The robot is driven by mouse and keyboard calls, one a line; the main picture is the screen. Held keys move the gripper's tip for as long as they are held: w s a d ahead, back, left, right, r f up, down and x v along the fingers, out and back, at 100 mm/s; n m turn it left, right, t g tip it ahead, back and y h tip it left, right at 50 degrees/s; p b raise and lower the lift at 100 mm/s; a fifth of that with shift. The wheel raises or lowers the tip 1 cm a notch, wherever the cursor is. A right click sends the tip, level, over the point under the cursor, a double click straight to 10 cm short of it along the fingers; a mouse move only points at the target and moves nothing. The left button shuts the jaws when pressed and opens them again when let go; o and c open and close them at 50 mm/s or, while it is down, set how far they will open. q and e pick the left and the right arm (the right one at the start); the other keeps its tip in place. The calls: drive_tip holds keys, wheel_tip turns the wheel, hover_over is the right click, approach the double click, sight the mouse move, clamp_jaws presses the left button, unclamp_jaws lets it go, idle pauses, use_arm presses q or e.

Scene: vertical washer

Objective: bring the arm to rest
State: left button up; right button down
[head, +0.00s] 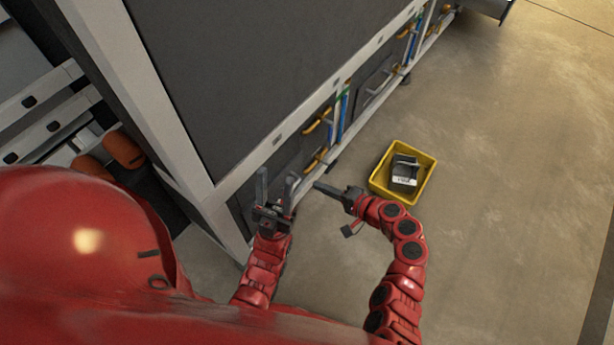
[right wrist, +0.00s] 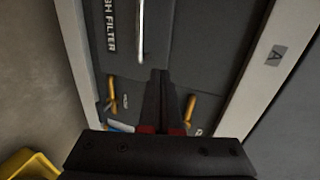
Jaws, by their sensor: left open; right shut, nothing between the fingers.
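My left gripper (head: 276,188) is open and empty in the head view, its two fingers pointing up the picture beside the lower edge of the washer (head: 240,70). My right gripper (head: 327,188) is shut and empty, its fingers pointing left, toward the left gripper and apart from it. In the right wrist view the shut fingers (right wrist: 160,95) lie in front of a dark washer panel labelled "FILTER" with a metal handle (right wrist: 140,30). Whether they touch the panel cannot be told.
A yellow bin (head: 422,191) holding a grey and black item (head: 404,172) stands on the floor right of my right gripper. Its edge also shows in the right wrist view (right wrist: 30,165). Yellow handles (head: 320,122) and blue pipes line the washer's side. The floor to the right is clear.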

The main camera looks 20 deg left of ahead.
drive_tip(key=shift+v, duration=1.65)
